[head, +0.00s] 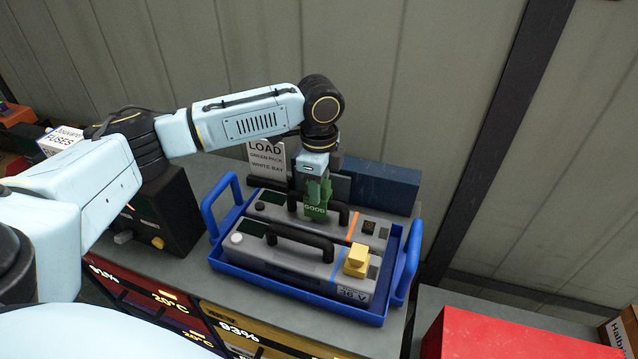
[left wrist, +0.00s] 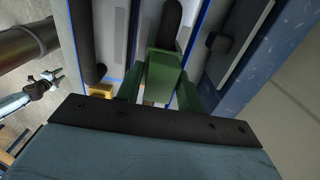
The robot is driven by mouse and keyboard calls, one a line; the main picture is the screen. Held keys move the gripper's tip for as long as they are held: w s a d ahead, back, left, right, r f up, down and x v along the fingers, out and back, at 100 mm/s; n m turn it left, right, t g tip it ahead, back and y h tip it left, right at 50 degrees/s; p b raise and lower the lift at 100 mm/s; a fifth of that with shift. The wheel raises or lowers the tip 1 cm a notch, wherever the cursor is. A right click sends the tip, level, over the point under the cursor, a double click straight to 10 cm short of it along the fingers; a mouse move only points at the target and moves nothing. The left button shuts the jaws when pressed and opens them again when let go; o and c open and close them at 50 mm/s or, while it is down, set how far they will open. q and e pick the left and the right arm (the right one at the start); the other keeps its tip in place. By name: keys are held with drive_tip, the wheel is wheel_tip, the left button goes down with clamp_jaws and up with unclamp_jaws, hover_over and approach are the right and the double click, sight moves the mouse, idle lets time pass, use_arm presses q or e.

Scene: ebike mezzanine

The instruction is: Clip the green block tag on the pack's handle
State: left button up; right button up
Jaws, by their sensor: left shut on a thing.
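The green block tag (head: 315,211), marked GOOD, is between the fingers of my left gripper (head: 318,192). It sits at the black handle of the rear grey pack (head: 268,207), overlapping the bar in the head view. In the left wrist view the green tag (left wrist: 161,76) is between the fingers, and the dark handle bar (left wrist: 171,22) runs up to it. I cannot tell whether the tag is seated around the bar. My left gripper is shut on the tag and points down.
Both packs lie in a blue tray (head: 250,278) with raised end handles. The front pack (head: 300,268) has a black handle and a yellow connector (head: 357,260). A LOAD sign (head: 267,160) and dark blue box (head: 385,185) stand behind. A red box (head: 500,335) is at lower right.

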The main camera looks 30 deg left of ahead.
use_arm(q)
drive_tip(key=shift+f, duration=0.45)
idle(0.6)
drive_tip(key=o, duration=1.1)
drive_tip(key=shift+c, duration=0.2)
wheel_tip(320, 180, up, 19)
drive_tip(key=shift+r, duration=0.2)
idle(0.4)
idle(0.5)
